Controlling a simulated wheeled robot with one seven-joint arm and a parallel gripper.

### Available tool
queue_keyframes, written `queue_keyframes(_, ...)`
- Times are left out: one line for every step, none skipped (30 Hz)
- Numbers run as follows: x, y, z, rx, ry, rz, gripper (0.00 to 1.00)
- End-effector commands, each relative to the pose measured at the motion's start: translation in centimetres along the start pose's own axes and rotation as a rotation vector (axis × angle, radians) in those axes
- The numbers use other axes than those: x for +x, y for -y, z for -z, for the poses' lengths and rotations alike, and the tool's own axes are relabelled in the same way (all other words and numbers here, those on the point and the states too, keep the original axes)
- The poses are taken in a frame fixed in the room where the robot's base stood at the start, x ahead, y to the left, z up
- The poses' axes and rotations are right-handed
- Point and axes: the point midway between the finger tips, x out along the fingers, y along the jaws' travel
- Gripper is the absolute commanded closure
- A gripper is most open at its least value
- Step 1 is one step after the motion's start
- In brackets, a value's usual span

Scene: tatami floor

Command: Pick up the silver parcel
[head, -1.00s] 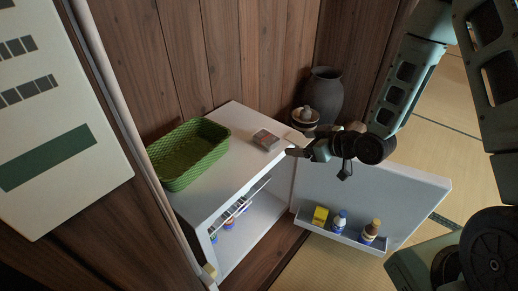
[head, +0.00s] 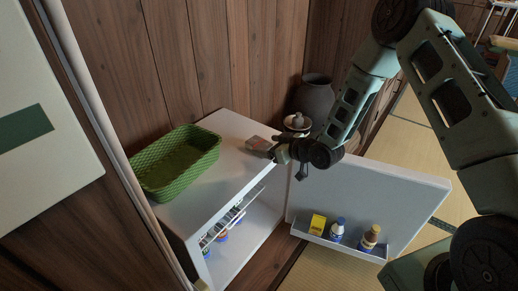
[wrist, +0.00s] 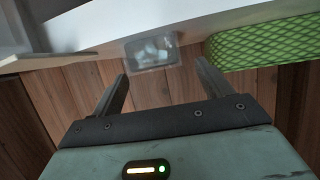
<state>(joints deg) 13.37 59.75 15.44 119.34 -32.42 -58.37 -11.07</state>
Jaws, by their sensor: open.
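The silver parcel (head: 259,144) is a small flat packet lying on the white top of the low fridge (head: 228,128), near its right edge. In the wrist view the parcel (wrist: 152,51) lies ahead of the fingertips, roughly centred between them, and looks somewhat blurred. My gripper (head: 277,152) is beside the parcel's right side in the head view. In the wrist view my gripper (wrist: 162,72) has its two fingers spread with nothing between them. I cannot tell whether a fingertip touches the parcel.
A green woven basket (head: 181,164) sits on the fridge top to the left. The fridge door (head: 385,200) stands open with several bottles and a yellow box (head: 317,225). A lidded pot (head: 297,122) and a dark vase (head: 315,97) stand behind my gripper.

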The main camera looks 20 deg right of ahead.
Motion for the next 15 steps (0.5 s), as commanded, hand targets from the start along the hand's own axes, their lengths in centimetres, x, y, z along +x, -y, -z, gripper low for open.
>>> queue_keyframes(0.3, 0.0, 0.0, 0.000, -0.001, 0.000, 0.22)
queue_keyframes(0.6, -0.1, 0.0, 0.000, -0.002, 0.000, 0.22)
queue_keyframes(1.1, -0.1, -0.1, 0.000, -0.002, 0.000, 0.22)
queue_keyframes(1.5, -0.2, -0.1, 0.000, -0.002, 0.000, 0.22)
queue_keyframes(2.0, -0.2, -0.1, 0.000, -0.002, 0.000, 0.22)
queue_keyframes(2.7, -0.3, -0.1, 0.000, -0.003, 0.000, 0.22)
queue_keyframes(3.1, -0.4, -0.1, 0.000, -0.002, 0.000, 0.22)
queue_keyframes(3.5, -0.4, -0.1, 0.000, -0.002, 0.000, 0.22)
queue_keyframes(4.1, -0.4, -0.1, -0.001, -0.001, 0.000, 0.22)
queue_keyframes(4.4, -0.4, -0.1, 0.000, 0.000, 0.000, 0.22)
queue_keyframes(4.7, -0.4, -0.1, -0.001, 0.000, 0.000, 0.22)
queue_keyframes(5.0, -0.4, 0.0, 0.000, -0.001, -0.001, 0.22)
queue_keyframes(5.1, -0.4, 0.0, 0.000, -0.001, -0.001, 0.22)
queue_keyframes(5.2, -0.4, 0.1, 0.000, -0.001, -0.001, 0.22)
queue_keyframes(5.2, -0.4, 0.1, 0.000, -0.001, -0.001, 0.22)
